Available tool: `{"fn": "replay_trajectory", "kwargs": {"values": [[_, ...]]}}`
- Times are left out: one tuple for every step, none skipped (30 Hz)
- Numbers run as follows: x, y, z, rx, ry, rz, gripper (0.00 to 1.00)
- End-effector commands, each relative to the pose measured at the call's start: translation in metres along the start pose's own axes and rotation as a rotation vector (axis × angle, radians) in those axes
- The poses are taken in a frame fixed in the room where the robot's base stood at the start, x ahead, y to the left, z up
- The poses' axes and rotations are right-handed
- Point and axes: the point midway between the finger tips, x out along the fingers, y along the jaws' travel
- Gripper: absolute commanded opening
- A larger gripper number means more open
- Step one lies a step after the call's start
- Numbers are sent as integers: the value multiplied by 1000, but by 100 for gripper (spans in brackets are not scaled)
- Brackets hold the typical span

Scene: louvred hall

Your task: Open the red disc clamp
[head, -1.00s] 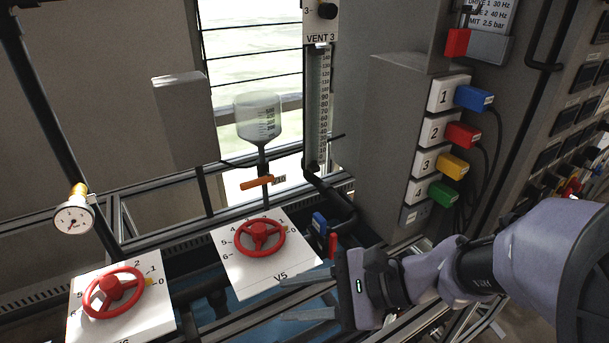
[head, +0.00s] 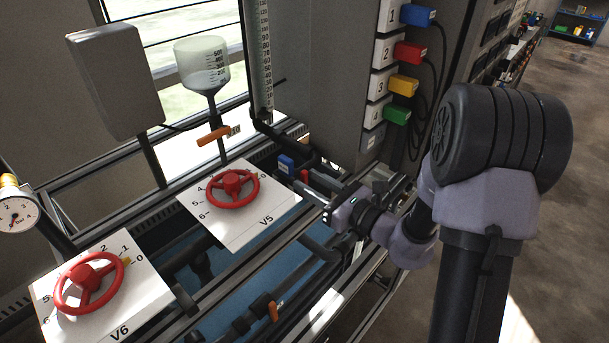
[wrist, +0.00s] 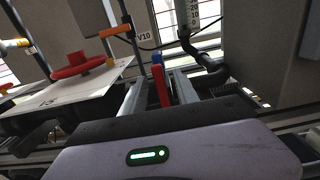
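A small red upright handle (head: 304,176), which I take to be the red disc clamp, stands right of the V5 panel, beside a blue part (head: 286,164). In the wrist view the red handle (wrist: 160,84) stands upright, with the blue part (wrist: 156,60) just behind it. My gripper (head: 309,182) points left at the red handle. In the wrist view its two grey fingers (wrist: 159,88) are apart, one on each side of the handle. I cannot tell whether they touch it. The clamp's disc and lower part are hidden.
The V5 panel with a red handwheel (head: 232,188) lies close left of my gripper; the V6 handwheel (head: 88,283) is nearer. An orange lever (head: 213,136) sits under a clear vessel (head: 202,65). A dark pipe (wrist: 207,72) and grey cabinet (head: 316,80) stand behind.

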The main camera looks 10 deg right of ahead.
Motion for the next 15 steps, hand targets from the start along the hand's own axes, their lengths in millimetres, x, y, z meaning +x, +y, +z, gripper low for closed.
{"fn": "replay_trajectory", "kwargs": {"values": [[6,0,1,-1,0,1,36],[9,0,1,-2,0,2,36],[12,0,1,-2,1,2,36],[14,0,0,-2,1,1,36],[16,0,0,-2,0,0,36],[17,0,0,-1,0,0,36],[18,0,0,-1,0,1,36],[18,0,0,-1,0,1,36],[18,0,0,-1,0,1,36],[18,0,0,-1,0,1,36],[18,0,0,-1,0,0,36],[18,0,0,-1,0,0,36],[18,0,0,-1,0,0,36],[18,0,0,-1,0,0,36],[18,0,0,-1,0,0,36]]}}
